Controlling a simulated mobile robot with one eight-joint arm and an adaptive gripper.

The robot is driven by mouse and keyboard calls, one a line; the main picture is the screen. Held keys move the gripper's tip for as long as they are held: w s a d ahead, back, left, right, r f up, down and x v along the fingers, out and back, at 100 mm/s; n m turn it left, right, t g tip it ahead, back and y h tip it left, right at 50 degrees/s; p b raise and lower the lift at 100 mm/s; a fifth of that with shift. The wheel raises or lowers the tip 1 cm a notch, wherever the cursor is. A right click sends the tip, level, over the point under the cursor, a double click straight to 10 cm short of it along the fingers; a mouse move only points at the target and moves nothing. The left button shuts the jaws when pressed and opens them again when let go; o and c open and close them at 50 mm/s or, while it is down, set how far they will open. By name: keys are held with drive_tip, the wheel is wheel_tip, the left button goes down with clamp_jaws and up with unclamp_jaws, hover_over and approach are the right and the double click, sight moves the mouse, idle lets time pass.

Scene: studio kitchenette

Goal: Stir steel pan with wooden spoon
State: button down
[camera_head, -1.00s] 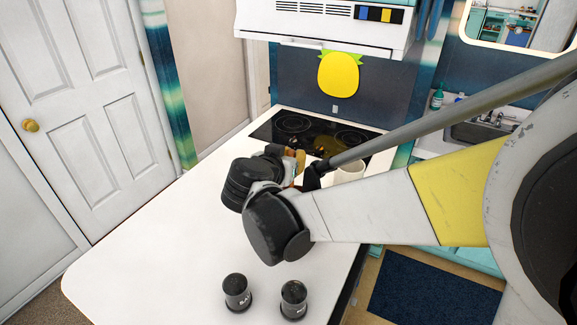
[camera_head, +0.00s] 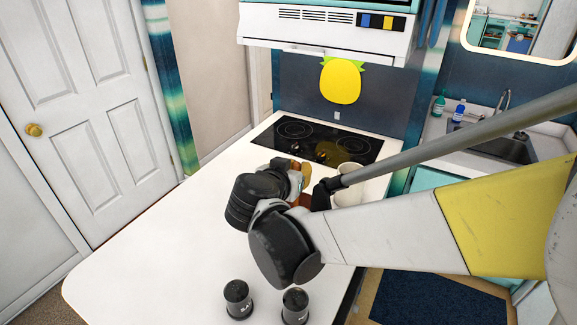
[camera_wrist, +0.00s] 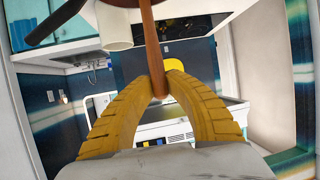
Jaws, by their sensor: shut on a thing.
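My gripper (camera_wrist: 158,88) has yellow ribbed fingers, closed around the brown handle of the wooden spoon (camera_wrist: 152,45). The spoon runs from the fingertips to the top edge of the wrist view, where its far end is cut off. A dark handle (camera_wrist: 55,22) at the upper left of the wrist view looks like the steel pan's; the pan's bowl is mostly out of frame. In the head view my wrist and arm hide the pan and most of the spoon, so I cannot tell whether the spoon touches the pan.
A white mug (camera_head: 350,178) stands beside my gripper, also in the wrist view (camera_wrist: 115,30). Two dark shakers (camera_head: 238,298) (camera_head: 295,305) stand at the counter's front. A black cooktop (camera_head: 325,140) lies behind. The white counter (camera_head: 150,270) is clear at left.

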drive_tip(key=shift+r, duration=0.1)
idle(0.3)
wheel_tip(320, 180, up, 9)
drive_tip(key=p, duration=0.7)
drive_tip(key=shift+r, duration=0.1)
wheel_tip(320, 180, up, 3)
drive_tip(key=shift+f+p, duration=0.1)
drive_tip(key=shift+p, duration=1.15)
